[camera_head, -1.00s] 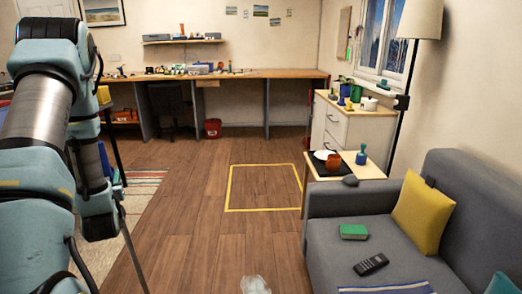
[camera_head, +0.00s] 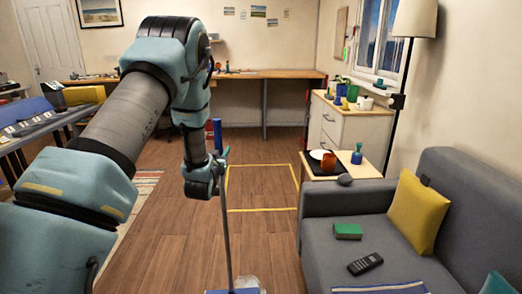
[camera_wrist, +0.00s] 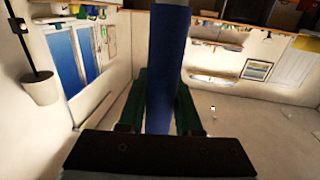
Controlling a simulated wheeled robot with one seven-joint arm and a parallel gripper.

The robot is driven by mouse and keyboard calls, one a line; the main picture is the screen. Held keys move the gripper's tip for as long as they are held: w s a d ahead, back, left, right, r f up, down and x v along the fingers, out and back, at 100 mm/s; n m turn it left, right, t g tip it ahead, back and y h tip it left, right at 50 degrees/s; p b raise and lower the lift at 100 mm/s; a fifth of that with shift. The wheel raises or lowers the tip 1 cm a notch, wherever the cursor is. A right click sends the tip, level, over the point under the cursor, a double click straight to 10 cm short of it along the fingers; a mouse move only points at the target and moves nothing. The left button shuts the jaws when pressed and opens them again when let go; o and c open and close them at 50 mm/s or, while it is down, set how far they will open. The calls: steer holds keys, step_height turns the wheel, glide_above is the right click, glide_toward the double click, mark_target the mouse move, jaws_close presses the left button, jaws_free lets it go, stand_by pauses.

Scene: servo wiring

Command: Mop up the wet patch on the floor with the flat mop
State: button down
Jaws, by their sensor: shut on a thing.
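My gripper (camera_head: 220,160) is shut on the blue grip of the flat mop (camera_head: 226,235). The mop's thin grey pole runs down from it, nearly upright with a slight tilt. Its blue head (camera_head: 232,291) shows only in part at the bottom edge. The wet patch (camera_head: 250,282) is a pale, glossy spot on the wooden floor, right beside and partly behind the head. I cannot tell whether the head touches the floor. In the wrist view, the blue grip (camera_wrist: 166,75) stands between the dark green fingers (camera_wrist: 160,95).
A grey sofa (camera_head: 325,235) stands close on the right, with a small side table (camera_head: 370,176) behind it. Yellow tape (camera_head: 262,210) marks a square on the floor ahead. A striped rug (camera_head: 140,195) lies left. The wooden floor between rug and sofa is clear.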

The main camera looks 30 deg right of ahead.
steer(key=s+d+m+g+h, duration=0.25)
steer(key=s+d, duration=0.25)
steer(key=d, duration=0.7)
steer(key=f, duration=0.1)
steer(key=f+b, duration=0.2)
steer(key=f, duration=0.1)
steer(key=shift+s+d, duration=0.25)
steer(key=shift+d, duration=0.05)
steer(key=shift+a, duration=0.1)
